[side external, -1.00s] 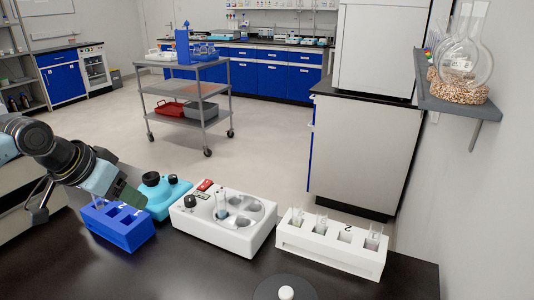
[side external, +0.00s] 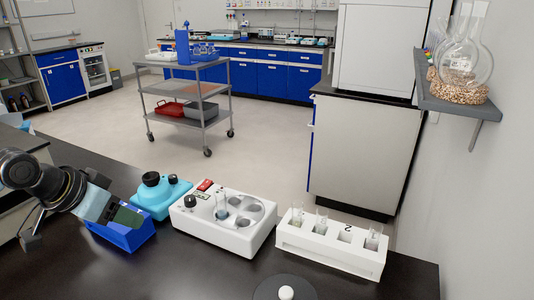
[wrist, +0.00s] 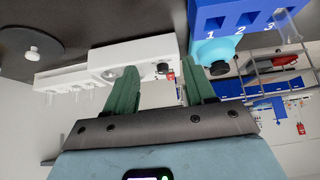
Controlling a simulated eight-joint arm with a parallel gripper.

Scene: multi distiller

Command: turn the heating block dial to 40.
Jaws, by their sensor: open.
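The white heating block (side external: 224,222) sits on the black bench, with round wells and a tube standing in one of them. Its black dial (side external: 190,201) is on the top at the left end; the number it points to is too small to read. My gripper (side external: 128,216) is open and empty, to the left of the block, tilted, with its fingers over or in front of the blue rack. In the wrist view, the block (wrist: 125,52) and the small dark dial (wrist: 163,68) show between the two green fingers, beyond my gripper (wrist: 161,75) and apart from it.
A blue numbered rack (side external: 128,238) is partly hidden behind my gripper. A teal device (side external: 161,201) with a black knob stands between it and the block. A white rack (side external: 330,247) with tubes is at right. A round grey plate (side external: 268,290) lies in front.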

